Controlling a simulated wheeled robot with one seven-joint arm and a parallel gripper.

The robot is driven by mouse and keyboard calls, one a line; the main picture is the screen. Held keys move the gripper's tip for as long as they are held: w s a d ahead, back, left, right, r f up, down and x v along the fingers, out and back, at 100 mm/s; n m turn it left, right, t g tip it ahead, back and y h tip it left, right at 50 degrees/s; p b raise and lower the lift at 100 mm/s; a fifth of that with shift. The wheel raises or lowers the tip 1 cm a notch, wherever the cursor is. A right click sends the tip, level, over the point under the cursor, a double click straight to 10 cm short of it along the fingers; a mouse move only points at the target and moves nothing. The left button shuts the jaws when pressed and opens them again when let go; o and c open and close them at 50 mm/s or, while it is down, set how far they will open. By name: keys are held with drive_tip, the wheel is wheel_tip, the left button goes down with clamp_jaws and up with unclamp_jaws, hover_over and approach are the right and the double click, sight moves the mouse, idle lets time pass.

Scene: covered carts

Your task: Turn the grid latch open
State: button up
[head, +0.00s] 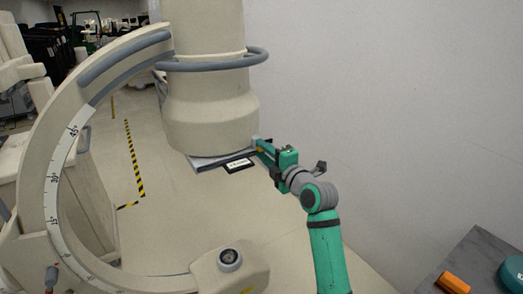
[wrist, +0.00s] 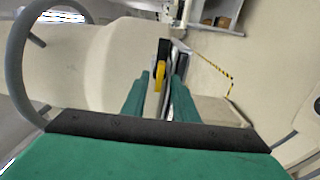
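The grid (head: 208,161) is a thin grey plate under the beige cylindrical detector housing (head: 210,118), with a white label (head: 238,165) hanging at its front edge. The yellow grid latch (wrist: 159,76) shows in the wrist view, beside a black piece (wrist: 164,49) and the grid's pale edge. My gripper (head: 261,147) is at the right end of the grid, below the housing. In the wrist view my gripper (wrist: 160,92) has its two green fingers apart, one on each side of the latch. Whether either finger touches the latch is unclear.
The large curved C-arm (head: 40,165) with a grey rail stands at left. A grey ring handle (head: 262,58) circles the housing. A lower unit (head: 230,262) lies below. A dark table (head: 470,262) holds an orange block (head: 454,283).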

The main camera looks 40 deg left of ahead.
drive_tip(key=v, duration=0.9)
drive_tip(key=shift+d, duration=0.35)
drive_tip(key=shift+s+a, duration=0.1)
drive_tip(key=shift+s, duration=0.1)
drive_tip(key=shift+f, duration=0.1)
